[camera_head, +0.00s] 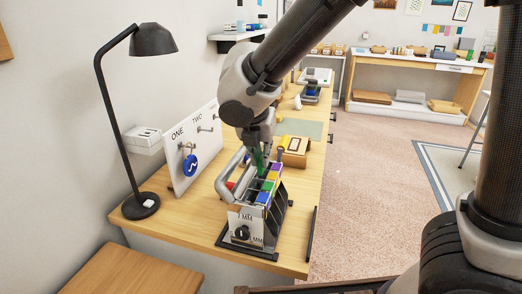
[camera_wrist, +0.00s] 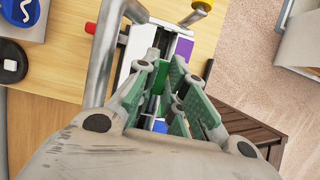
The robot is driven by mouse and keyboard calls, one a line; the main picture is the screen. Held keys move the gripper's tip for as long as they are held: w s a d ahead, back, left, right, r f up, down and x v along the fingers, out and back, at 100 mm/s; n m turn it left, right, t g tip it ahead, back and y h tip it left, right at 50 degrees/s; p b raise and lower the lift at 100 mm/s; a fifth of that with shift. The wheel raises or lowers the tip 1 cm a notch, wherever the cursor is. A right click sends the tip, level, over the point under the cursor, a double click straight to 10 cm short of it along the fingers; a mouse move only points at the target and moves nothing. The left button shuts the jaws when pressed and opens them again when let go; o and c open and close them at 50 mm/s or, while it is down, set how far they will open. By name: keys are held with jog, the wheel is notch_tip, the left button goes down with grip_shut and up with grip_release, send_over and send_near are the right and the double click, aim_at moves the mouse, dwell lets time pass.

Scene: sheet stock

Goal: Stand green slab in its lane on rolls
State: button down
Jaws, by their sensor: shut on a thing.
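My gripper (camera_head: 262,148) is shut on the green slab (camera_head: 258,158) and holds it upright over the rack (camera_head: 245,217). The slab's lower end is close to the rack's top; I cannot tell whether it is inside a lane or touching. The rack has coloured lane marks, including a blue one (camera_head: 263,198), a green one (camera_head: 268,186) and a purple one (camera_head: 277,168). In the wrist view my gripper (camera_wrist: 165,80) hides most of the slab and the lanes. The rolls cannot be made out clearly.
A curved metal rail (camera_head: 229,172) runs along the rack's left side. A white board (camera_head: 190,150) with hooks and a blue disc (camera_head: 190,166) stands left of it. A black lamp (camera_head: 141,205) stands at the table's front left. A yellow-brown box (camera_head: 295,150) lies behind the rack.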

jog(key=shift+f, duration=0.1)
jog(key=shift+f, duration=1.1)
jog(key=c, duration=0.9)
grip_release()
notch_tip(320, 180, up, 9)
jog(key=shift+r, duration=0.1)
